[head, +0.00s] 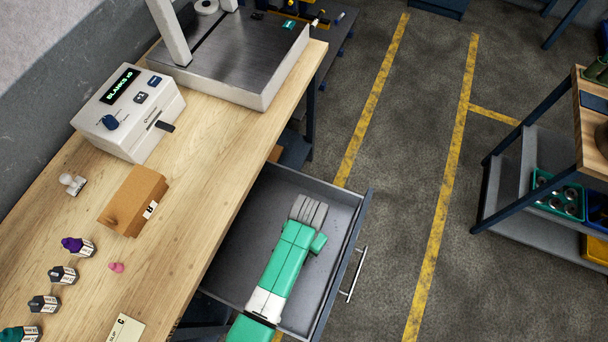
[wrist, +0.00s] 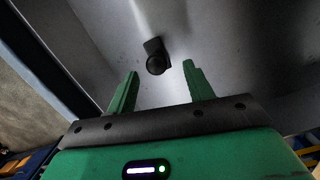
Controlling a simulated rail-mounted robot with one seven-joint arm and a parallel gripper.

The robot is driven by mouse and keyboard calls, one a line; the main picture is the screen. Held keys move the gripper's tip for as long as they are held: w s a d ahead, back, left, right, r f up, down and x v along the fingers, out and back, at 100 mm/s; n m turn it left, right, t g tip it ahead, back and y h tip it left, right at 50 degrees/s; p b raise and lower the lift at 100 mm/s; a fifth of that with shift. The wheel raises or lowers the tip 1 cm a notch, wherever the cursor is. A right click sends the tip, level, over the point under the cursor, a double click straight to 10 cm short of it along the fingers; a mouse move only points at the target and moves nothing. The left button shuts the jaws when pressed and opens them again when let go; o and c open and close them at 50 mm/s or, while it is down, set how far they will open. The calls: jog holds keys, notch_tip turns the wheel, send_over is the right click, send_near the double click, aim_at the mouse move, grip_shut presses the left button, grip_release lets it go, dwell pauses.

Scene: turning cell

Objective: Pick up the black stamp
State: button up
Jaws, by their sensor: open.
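The black stamp (wrist: 156,64) shows in the wrist view, with a round dark knob and a small flat block behind it. It is on the grey metal floor of the open drawer (head: 245,205). My gripper (wrist: 161,70) is open, with its two green fingers apart. The stamp shows beyond the fingertips, roughly between them, and nothing is held. In the head view my green and white arm reaches over the drawer. It hides the stamp and my fingertips there.
The drawer walls surround my gripper; the drawer's front has a handle (head: 353,275). On the wooden bench (head: 215,150) are a label machine (head: 128,110), a white stamp (head: 73,184), a cardboard box (head: 133,200) and several small labelled pieces. A shelf cart (head: 530,190) stands at right.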

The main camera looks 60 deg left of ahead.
jog(key=f, duration=0.3)
jog(key=f+b, duration=0.1)
jog(key=f, duration=0.1)
jog(key=shift+s+d, duration=0.1)
jog(key=shift+d, duration=0.25)
jog(key=shift+c, duration=0.4)
jog(key=c, duration=1)
jog(key=shift+r, duration=0.15)
notch_tip(320, 180, up, 4)
jog(key=shift+f+p, duration=0.1)
jog(key=shift+p, duration=0.5)
jog(key=s+d, duration=0.3)
jog(key=s, duration=0.1)
jog(key=s+d+p, duration=0.1)
jog(key=s+d, duration=0.1)
jog(key=s, duration=0.3)
jog(key=s+d+r, duration=0.1)
jog(key=s+d, duration=0.2)
jog(key=s, duration=0.1)
jog(key=shift+s+d+p, duration=0.2)
jog(key=shift+d+p, duration=0.1)
